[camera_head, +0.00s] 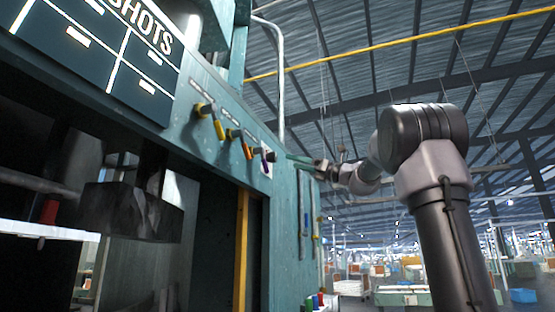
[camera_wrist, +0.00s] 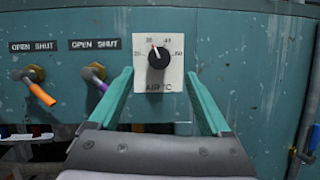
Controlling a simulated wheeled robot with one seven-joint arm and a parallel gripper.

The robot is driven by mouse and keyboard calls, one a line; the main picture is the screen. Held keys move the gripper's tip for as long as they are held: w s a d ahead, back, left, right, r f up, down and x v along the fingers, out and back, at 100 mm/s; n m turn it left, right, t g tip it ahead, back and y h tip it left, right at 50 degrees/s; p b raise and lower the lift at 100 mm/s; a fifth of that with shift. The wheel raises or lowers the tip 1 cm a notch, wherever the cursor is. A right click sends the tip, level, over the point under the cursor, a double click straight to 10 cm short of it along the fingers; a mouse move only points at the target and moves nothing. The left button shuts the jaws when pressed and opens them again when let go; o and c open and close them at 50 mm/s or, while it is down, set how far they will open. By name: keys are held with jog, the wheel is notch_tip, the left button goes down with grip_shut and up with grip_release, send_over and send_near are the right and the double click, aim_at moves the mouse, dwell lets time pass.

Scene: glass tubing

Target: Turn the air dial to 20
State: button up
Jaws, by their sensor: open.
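The air dial (camera_wrist: 158,57) is a round black knob on a white plate (camera_wrist: 141,82) marked "AIR °C", on the teal panel. Small numbers run around the knob's upper side; they are hard to read, the leftmost looking like 20. A small red-and-white mark on the knob points up and slightly left, near the upper-left number. In the head view the dial (camera_head: 271,156) is at the panel's right end. My gripper (camera_wrist: 159,73) is open and empty, its teal fingers spread on either side of the plate. In the head view my gripper (camera_head: 297,159) points at the dial, apparently just short of it.
In the wrist view, an orange-handled lever (camera_wrist: 40,93) and a purple-handled lever (camera_wrist: 95,78) stand left of the dial, under "OPEN SHUT" labels. More levers, including a yellow one (camera_head: 218,128), line the panel in the head view. Open air lies right of the machine.

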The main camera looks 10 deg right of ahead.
aim_at(276, 157)
jog(key=x, duration=0.8)
grip_shut()
jog(key=shift+n, duration=0.5)
jog(key=n+g+y, duration=0.1)
jog(key=n, duration=0.2)
jog(key=n+g+y, duration=0.1)
jog(key=n+g, duration=0.1)
jog(key=n, duration=0.1)
jog(key=shift+w+n, duration=0.15)
jog(key=shift+n, duration=0.15)
jog(key=n+g, duration=0.1)
jog(key=n, duration=0.2)
jog(key=n+g, duration=0.2)
jog(key=n, duration=0.1)
jog(key=shift+d+n+g, duration=0.1)
jog(key=shift+n+g, duration=0.2)
jog(key=shift+n, duration=0.3)
